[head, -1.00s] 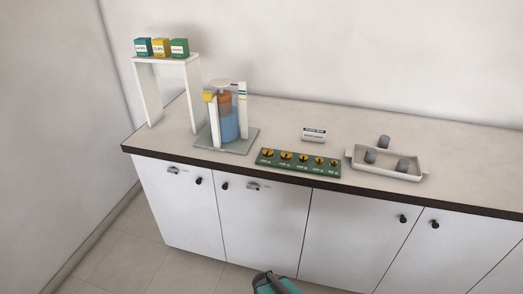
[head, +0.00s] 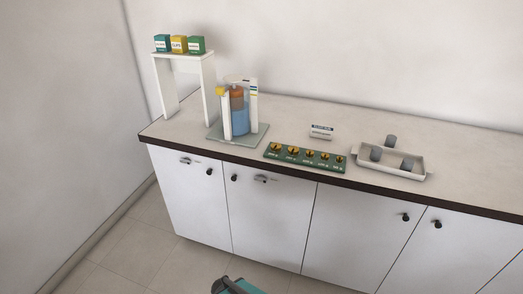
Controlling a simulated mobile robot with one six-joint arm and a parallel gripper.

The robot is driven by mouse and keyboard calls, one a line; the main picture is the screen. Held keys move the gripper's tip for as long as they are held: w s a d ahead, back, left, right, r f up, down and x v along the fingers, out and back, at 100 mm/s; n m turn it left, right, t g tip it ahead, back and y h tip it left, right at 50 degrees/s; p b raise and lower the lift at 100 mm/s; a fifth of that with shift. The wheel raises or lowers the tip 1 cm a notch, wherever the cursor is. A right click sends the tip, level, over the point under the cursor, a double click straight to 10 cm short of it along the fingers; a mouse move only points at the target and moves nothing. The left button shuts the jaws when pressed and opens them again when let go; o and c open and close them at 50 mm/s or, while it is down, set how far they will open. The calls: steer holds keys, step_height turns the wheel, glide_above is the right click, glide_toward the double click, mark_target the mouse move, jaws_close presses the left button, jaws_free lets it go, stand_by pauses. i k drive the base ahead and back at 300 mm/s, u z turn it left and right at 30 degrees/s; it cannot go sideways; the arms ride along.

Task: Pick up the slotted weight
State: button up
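Several small brass-coloured slotted weights (head: 309,154) sit in a row on a green labelled rack (head: 326,168) near the counter's front edge. The labels end in "g", but their numbers are too small to read surely. Which weight is meant cannot be told. A teal and dark part of my arm shows at the bottom edge, low in front of the cabinets and well away from the rack. My gripper's fingers are not visible.
Left of the rack stands a blue-liquid cylinder apparatus (head: 240,118) on a plate. A white stand (head: 208,90) holds three small boxes (head: 179,44). A pale tray (head: 413,175) with grey cylinders lies right; a small white labelled block (head: 321,132) is behind the rack.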

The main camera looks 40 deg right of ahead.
mark_target(277, 146)
steer(key=z, duration=0.2)
steer(key=k, duration=0.2)
steer(key=u, duration=2.75)
steer(key=k, duration=0.6)
steer(key=z, duration=0.85)
